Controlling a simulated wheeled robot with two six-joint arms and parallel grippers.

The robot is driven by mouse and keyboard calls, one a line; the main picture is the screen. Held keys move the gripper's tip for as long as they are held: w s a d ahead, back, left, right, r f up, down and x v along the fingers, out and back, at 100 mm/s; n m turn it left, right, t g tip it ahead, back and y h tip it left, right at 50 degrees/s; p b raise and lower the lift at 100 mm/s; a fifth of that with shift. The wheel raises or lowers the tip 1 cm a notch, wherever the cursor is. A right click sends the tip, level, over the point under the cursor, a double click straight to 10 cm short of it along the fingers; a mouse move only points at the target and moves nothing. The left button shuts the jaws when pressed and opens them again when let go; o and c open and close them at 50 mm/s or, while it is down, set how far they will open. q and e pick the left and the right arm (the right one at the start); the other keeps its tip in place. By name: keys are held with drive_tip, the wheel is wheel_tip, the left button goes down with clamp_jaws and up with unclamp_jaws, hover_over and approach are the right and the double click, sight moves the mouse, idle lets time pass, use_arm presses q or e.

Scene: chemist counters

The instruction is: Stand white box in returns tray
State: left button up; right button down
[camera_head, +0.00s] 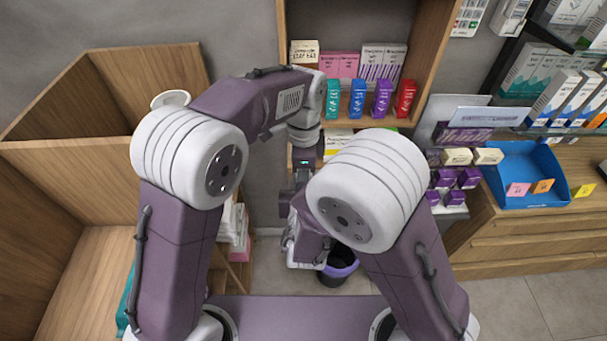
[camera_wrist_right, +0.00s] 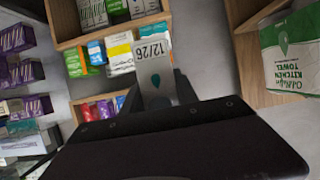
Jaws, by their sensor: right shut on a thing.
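In the right wrist view, my right gripper (camera_wrist_right: 160,92) is shut on a white box (camera_wrist_right: 155,68). The box has a "12/26" print and a teal leaf mark, and its lower end is between the dark fingers. In the head view, the box and the right fingertips are hidden behind my right arm. A blue tray (camera_head: 526,172) stands on the right counter, with pink, orange and yellow tags at its front; I cannot read whether it is the returns tray. My left gripper (camera_head: 292,197) hangs at the middle, and its fingers are too unclear to judge.
A wooden shelf (camera_head: 432,60) with medicine boxes stands at the back. Small purple and cream boxes (camera_head: 457,157) sit left of the blue tray. A dark bin with a purple rim (camera_head: 340,268) is on the floor. A kitchen towel pack (camera_wrist_right: 290,55) shows in the right wrist view.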

use_arm(q)
clamp_jaws()
use_arm(e)
drive_tip(key=c, duration=0.9)
unclamp_jaws()
drive_tip(key=shift+o, duration=0.2)
